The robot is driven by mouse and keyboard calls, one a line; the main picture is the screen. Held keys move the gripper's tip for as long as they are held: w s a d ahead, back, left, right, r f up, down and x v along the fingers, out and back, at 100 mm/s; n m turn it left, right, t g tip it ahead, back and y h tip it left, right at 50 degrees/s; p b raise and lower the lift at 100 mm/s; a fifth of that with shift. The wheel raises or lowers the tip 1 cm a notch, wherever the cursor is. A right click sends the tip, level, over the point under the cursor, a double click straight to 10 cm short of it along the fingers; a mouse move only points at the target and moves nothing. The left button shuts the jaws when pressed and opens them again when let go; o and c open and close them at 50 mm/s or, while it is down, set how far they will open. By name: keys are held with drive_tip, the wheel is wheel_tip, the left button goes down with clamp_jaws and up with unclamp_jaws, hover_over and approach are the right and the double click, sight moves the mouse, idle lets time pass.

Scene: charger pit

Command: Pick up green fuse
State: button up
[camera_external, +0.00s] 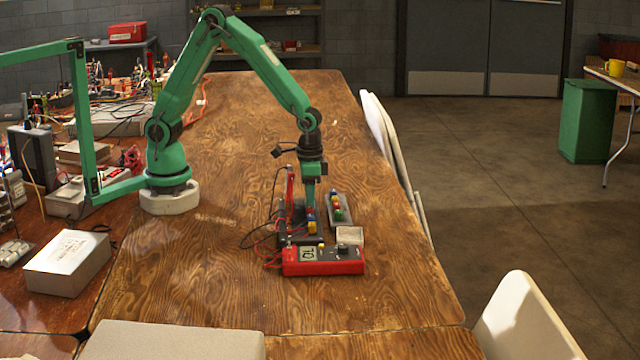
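The fuses are very small in this view. A small green piece, which looks like the green fuse (339,215), sits toward the near end of a grey tray (347,221), beside red, yellow and blue pieces. My gripper (310,206) points straight down just left of that tray. It is above or at a dark block (298,213) that bears a few red, yellow and blue pieces (311,224). My gripper is apart from the green piece. Its fingertips are too small to show whether they are open or shut, or touch anything.
A red meter (323,262) with a display stands in front of the block, with red and black wires running left. A small pale box (350,236) lies behind it. White chairs (386,135) line the table's right edge. The table's far part is clear.

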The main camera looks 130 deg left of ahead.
drive_tip(key=shift+c, duration=0.2)
clamp_jaws()
drive_tip(key=shift+r, duration=0.1)
drive_tip(key=shift+r, duration=0.45)
wheel_tip(320, 180, up, 3)
drive_tip(key=s+d+r, duration=0.1)
drive_tip(key=d+r, duration=0.6)
drive_tip(key=d, duration=0.4)
drive_tip(key=shift+d, duration=0.35)
